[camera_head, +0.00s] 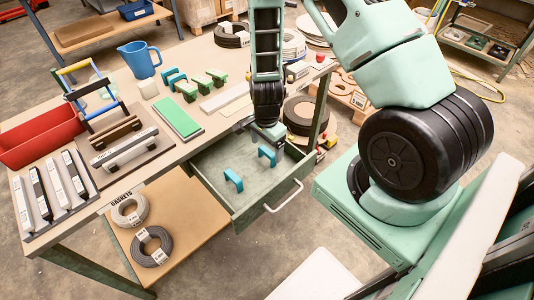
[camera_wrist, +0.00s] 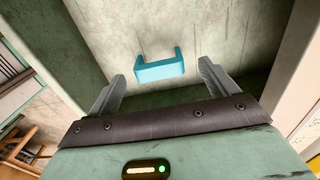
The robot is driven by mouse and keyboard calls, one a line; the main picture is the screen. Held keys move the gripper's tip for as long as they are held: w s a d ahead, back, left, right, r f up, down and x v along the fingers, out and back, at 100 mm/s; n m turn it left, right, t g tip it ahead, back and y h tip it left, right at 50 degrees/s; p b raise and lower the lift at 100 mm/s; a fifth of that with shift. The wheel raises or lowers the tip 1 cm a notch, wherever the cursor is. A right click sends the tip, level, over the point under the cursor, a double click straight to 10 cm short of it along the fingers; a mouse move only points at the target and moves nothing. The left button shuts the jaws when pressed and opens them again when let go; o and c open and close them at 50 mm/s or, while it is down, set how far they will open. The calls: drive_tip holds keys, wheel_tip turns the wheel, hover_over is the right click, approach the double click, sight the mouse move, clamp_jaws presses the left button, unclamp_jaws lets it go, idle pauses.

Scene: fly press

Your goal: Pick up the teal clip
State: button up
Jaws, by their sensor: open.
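Two teal clips lie in the open drawer in the head view, one at the left (camera_head: 233,180) and one further right (camera_head: 267,155). My gripper (camera_head: 272,134) points down over the drawer, close to the right-hand clip. In the wrist view one teal clip (camera_wrist: 160,71) lies on the drawer floor ahead of the fingers. My gripper (camera_wrist: 162,78) is open there, with a finger on each side of the clip's line and nothing between them. The clip looks apart from both fingers. The fingertips are hard to make out in the head view.
The drawer (camera_head: 215,160) has raised walls and a pale handle (camera_head: 284,197) at its front. On the table above stand a blue jug (camera_head: 139,60), a green block (camera_head: 178,117), a red bin (camera_head: 38,137) and several blue and green clips. The drawer floor around the clips is bare.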

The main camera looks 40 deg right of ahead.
sight(267, 151)
drive_tip(key=shift+f, duration=2.25)
drive_tip(key=c, duration=1)
drive_tip(key=shift+c, duration=0.2)
drive_tip(key=shift+r, duration=0.15)
